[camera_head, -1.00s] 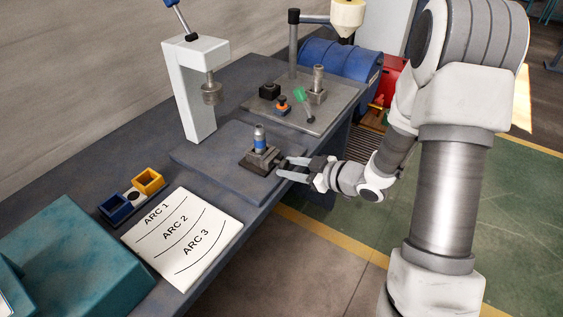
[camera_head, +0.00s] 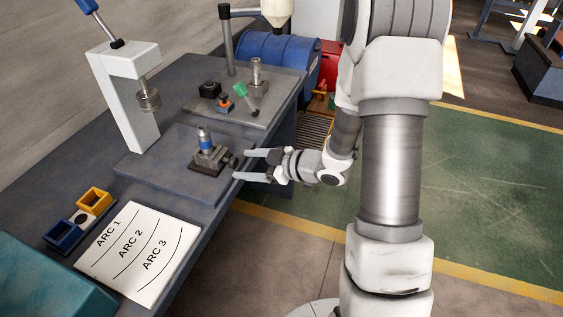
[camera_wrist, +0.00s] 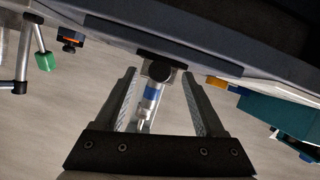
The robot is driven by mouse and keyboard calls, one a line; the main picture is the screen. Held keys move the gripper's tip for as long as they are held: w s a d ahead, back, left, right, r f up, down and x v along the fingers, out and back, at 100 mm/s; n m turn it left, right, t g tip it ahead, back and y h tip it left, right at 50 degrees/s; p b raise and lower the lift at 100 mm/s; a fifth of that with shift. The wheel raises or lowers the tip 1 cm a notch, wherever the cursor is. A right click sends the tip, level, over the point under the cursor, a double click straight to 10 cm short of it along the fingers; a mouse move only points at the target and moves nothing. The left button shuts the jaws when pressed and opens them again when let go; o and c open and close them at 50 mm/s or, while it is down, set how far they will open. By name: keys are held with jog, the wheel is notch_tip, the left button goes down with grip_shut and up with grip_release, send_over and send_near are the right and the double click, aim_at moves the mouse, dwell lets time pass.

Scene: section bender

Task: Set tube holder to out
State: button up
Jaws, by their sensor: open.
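A small dark block fixture (camera_head: 209,160) sits on a raised grey plate at the bench's front edge. An upright metal tube with a blue band (camera_head: 206,138) stands in it; the tube also shows in the wrist view (camera_wrist: 152,95). I cannot tell for sure which part is the tube holder. A dark round knob (camera_head: 234,162) sticks out of the block towards me; it shows in the wrist view too (camera_wrist: 160,71). My gripper (camera_head: 241,164) is open and empty, its fingertips just right of the knob. In the wrist view, its fingers (camera_wrist: 159,73) stand either side of the knob.
A white press frame (camera_head: 126,95) stands behind the plate. Left are a paper marked with arcs (camera_head: 139,250) and blue and yellow bins (camera_head: 83,214). A second plate (camera_head: 225,115) farther back holds several small tools. Floor in front of the bench is clear.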

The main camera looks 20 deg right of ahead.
jog(key=p+v, duration=0.2)
jog(key=v, duration=1.3)
jog(key=shift+s, duration=0.2)
jog(key=shift+d+r, duration=0.1)
jog(key=shift+d, duration=0.05)
jog(key=w+d+r+m+t+h+p, duration=0.1)
jog(key=w+d+r+t+h+p, duration=0.15)
jog(key=w+r+h, duration=0.45)
notch_tip(320, 180, up, 10)
jog(key=d+m+h+p, duration=0.1)
jog(key=d+m+h, duration=0.1)
jog(key=m+h, duration=0.25)
jog(key=s+a+r+m+g, duration=0.1)
jog(key=s+a+m+g, duration=0.2)
jog(key=s, duration=0.7)
jog(key=s+a+r+m+g+y+p, duration=0.1)
jog(key=s+a+r+m+g, duration=0.1)
jog(key=s+a, duration=0.5)
jog(key=s+m+g, duration=0.1)
jog(key=s, duration=0.3)
jog(key=shift+a+m, duration=0.2)
jog(key=shift+m, duration=0.15)
